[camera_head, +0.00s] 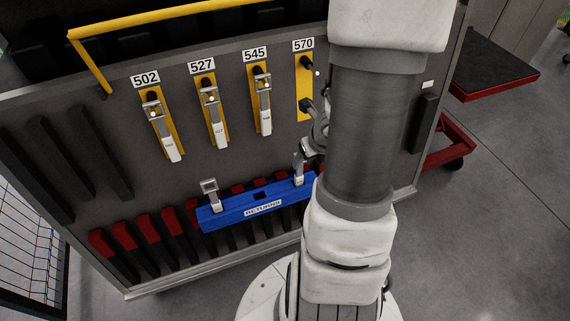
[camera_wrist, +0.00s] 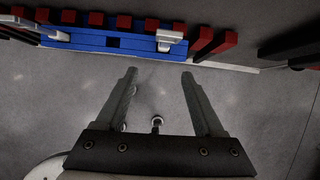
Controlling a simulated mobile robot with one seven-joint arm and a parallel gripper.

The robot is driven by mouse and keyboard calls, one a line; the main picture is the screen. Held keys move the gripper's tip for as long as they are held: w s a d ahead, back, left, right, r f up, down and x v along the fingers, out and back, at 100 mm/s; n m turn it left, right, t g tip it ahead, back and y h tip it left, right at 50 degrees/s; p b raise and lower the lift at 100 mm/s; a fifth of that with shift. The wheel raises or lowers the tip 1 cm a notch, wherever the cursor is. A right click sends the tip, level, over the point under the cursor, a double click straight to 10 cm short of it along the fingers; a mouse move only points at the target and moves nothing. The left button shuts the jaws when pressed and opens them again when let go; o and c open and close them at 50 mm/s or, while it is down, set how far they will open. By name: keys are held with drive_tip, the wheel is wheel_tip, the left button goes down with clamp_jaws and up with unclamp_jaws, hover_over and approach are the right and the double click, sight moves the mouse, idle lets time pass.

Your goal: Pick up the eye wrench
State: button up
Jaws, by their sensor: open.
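Eye wrenches with square silver heads and white handles hang on yellow plates under labels 502 (camera_head: 164,130), 527 (camera_head: 215,115) and 545 (camera_head: 263,105). Two similar silver-headed tools stand in the blue RETURNS holder (camera_head: 240,209), one at its left (camera_head: 210,190) and one at its right end (camera_head: 299,172). In the wrist view, the right one (camera_wrist: 170,38) shows in the blue holder (camera_wrist: 90,38) at the top. My gripper (camera_wrist: 158,75) is open and empty, with bare floor between its fingers. In the head view my arm largely hides it.
The yellow 570 plate (camera_head: 304,88) shows dark pegs and no wrench. Red-and-black slots (camera_head: 150,230) line the cart's lower part. A yellow rail (camera_head: 170,18) runs along the top. A red-edged platform (camera_head: 492,68) stands at right. Floor (camera_head: 480,230) at lower right is clear.

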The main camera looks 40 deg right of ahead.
sight(300, 173)
drive_tip(key=b+x, duration=0.8)
drive_tip(key=x, duration=0.4)
drive_tip(key=shift+s+d+f, duration=0.15)
drive_tip(key=shift+d+b+x, duration=0.2)
drive_tip(key=shift+b+x, duration=0.75)
drive_tip(key=shift+x, duration=0.45)
drive_tip(key=shift+d+b+x, duration=0.2)
drive_tip(key=shift+b+x, duration=0.7)
drive_tip(key=shift+x, duration=0.5)
drive_tip(key=shift+r, duration=0.25)
clamp_jaws()
